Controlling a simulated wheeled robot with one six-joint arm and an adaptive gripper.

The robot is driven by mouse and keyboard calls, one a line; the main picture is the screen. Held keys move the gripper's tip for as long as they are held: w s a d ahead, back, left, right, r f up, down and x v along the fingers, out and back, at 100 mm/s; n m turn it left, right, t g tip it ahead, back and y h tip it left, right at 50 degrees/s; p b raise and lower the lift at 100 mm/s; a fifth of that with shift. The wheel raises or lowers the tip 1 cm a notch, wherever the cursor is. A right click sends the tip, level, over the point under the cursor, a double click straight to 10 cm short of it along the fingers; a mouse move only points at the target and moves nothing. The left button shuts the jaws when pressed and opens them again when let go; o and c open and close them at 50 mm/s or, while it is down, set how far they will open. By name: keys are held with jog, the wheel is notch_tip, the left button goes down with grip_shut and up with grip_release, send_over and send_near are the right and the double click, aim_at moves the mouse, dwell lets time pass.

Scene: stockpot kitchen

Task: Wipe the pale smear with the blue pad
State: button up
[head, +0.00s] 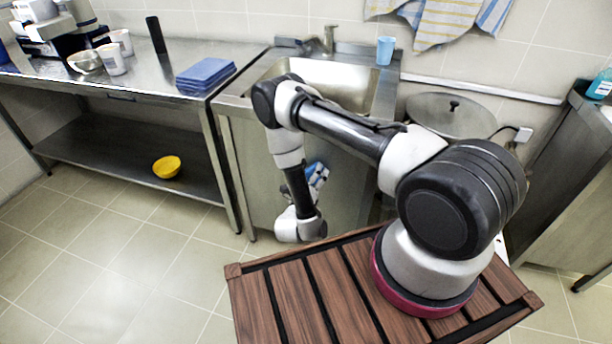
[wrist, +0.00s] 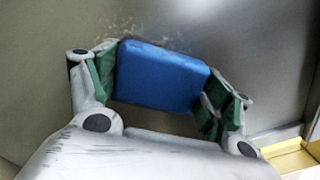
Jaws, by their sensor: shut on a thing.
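In the wrist view, my gripper (wrist: 160,88) is shut on the blue pad (wrist: 160,75), one finger at each end. The pad is held in front of a grey metal-looking surface (wrist: 245,55); I cannot tell whether it touches. A faint, pale tan speckled smear (wrist: 122,25) shows on that surface, just beyond the pad's upper left edge. The pad may hide part of it.
A yellow box-like thing (wrist: 290,157) is at the wrist view's lower right. Floor at left is clear.

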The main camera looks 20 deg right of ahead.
jog(key=shift+s+d, duration=0.75)
jog(key=shift+d, duration=0.3)
jog(key=shift+s+d, duration=0.7)
jog(key=shift+d, duration=0.3)
jog(key=shift+v, duration=2.95)
jog(key=v, duration=0.3)
